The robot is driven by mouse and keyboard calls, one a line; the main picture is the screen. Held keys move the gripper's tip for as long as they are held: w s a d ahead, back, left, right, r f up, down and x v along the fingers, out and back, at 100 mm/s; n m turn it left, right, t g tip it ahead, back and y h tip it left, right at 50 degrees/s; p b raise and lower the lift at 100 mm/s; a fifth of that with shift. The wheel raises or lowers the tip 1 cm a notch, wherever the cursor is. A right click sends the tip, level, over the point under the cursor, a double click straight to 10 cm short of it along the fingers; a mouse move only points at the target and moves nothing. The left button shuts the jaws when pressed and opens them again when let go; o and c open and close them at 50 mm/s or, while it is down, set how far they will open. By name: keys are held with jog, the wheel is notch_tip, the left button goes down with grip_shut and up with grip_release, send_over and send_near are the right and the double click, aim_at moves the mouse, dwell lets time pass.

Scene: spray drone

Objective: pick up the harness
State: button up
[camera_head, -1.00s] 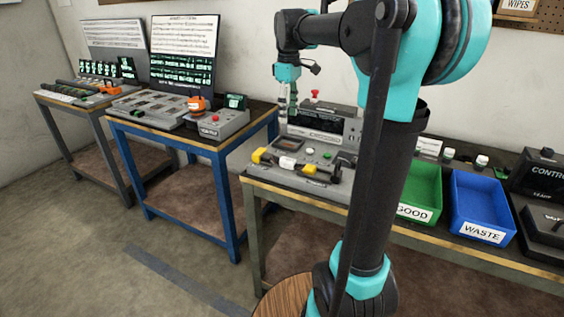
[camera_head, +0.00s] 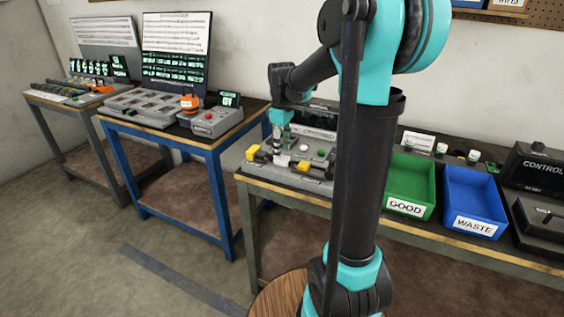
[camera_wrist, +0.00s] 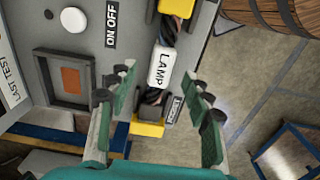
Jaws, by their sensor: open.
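The harness has yellow connectors at its ends, dark twisted wires and a white part marked LAMP (camera_wrist: 160,67). In the head view it lies across the front of a grey test unit, with one yellow connector (camera_head: 253,153) at left and another (camera_head: 303,168) at right. My gripper (camera_head: 280,156) is just above its middle. In the wrist view my gripper (camera_wrist: 160,82) is open, with one green finger on each side of the harness around the LAMP part. The fingers are not closed on it. I cannot tell the exact height gap.
A green GOOD bin (camera_head: 410,186) and a blue WASTE bin (camera_head: 475,202) stand to the right on the bench. A blue-framed table (camera_head: 215,145) stands at left. A wooden barrel (camera_wrist: 285,15) shows in the wrist view. A control box (camera_head: 537,170) is at far right.

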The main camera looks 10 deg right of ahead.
aim_at(282, 161)
jog(key=shift+f, duration=1.5)
grip_shut()
